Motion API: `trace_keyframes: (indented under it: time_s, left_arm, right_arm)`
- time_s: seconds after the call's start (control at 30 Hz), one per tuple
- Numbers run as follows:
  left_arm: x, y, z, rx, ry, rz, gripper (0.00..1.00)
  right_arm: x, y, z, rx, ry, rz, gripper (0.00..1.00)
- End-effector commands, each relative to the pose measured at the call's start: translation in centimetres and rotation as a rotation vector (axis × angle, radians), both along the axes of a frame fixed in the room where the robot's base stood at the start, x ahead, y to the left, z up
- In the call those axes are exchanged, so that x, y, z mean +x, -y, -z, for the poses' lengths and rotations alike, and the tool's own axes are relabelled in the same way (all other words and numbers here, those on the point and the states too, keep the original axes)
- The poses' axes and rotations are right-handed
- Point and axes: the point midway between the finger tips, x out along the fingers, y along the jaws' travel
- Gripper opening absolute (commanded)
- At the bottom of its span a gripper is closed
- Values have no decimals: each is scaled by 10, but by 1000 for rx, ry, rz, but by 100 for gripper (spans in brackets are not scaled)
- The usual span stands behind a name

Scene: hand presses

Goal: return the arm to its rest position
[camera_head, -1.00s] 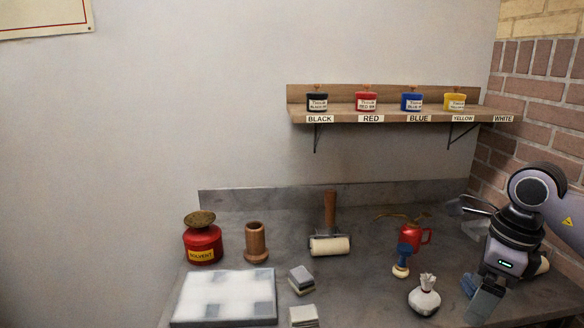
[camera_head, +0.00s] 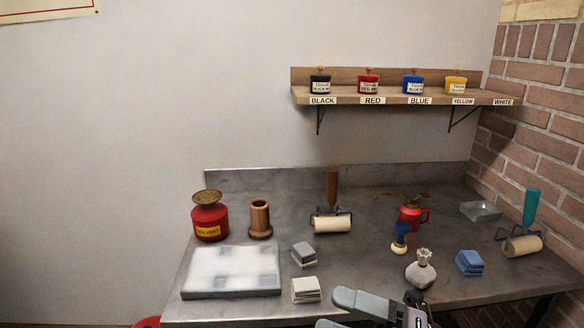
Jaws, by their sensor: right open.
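My right gripper (camera_head: 342,309) shows at the bottom edge of the head view, right of the middle. Its grey fingers point left, apart and with nothing between them. It is at the front edge of the metal bench (camera_head: 350,268), in front of the folded pale cloths (camera_head: 306,290) and the white tied pouch (camera_head: 421,269). Most of the right arm is cut off by the frame. My left gripper is not in view.
The bench holds a red solvent can (camera_head: 209,218), a white slab (camera_head: 232,270), a brayer (camera_head: 333,222), a red oil can (camera_head: 412,214), blue cloths (camera_head: 469,262) and a teal-handled roller (camera_head: 523,242). Above, a shelf (camera_head: 400,97) carries ink tins. A brick wall (camera_head: 540,130) closes the right side.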

Motion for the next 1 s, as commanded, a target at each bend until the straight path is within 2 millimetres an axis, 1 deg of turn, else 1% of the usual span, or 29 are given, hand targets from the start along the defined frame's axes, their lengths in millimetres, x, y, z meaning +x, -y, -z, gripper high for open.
trace_keyframes:
  time_s: [0.03,0.07,0.17,0.27,0.33,0.37,0.4,0.47,0.5,0.57,0.6,0.63,0.7,0.8,0.87,1.0]
  left_arm:
    - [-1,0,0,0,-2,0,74]
    - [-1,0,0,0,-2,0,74]
    - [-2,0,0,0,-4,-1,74]
    - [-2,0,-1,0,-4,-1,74]
    - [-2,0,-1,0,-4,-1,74]
    - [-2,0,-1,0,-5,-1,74]
    - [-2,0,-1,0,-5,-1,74]
    - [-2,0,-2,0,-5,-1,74]
    - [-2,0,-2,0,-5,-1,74]
    - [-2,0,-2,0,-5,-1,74]
    - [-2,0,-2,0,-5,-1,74]
    - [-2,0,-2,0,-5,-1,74]
    - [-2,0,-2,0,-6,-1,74]
    - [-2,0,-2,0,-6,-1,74]
    - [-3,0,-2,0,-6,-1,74]
    - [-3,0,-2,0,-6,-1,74]
  right_arm:
    - [3,5,6,101,-114,73,94]
    - [5,9,10,156,-180,117,94]
    - [14,30,31,327,-411,272,94]
    - [16,55,67,480,-660,433,94]
    - [10,73,99,574,-841,547,94]
    - [6,81,115,613,-922,597,94]
    - [-2,91,136,660,-1028,663,94]
    - [-19,103,169,725,-1185,758,94]
    - [-32,110,189,763,-1285,817,94]
    - [-54,118,217,811,-1424,897,94]
    - [-69,122,232,836,-1507,945,94]
    - [-79,125,242,853,-1559,975,94]
    - [-99,128,261,882,-1663,1031,94]
    - [-118,130,275,906,-1753,1080,94]
    - [-124,130,280,912,-1779,1094,94]
    - [-124,130,280,912,-1782,1095,94]
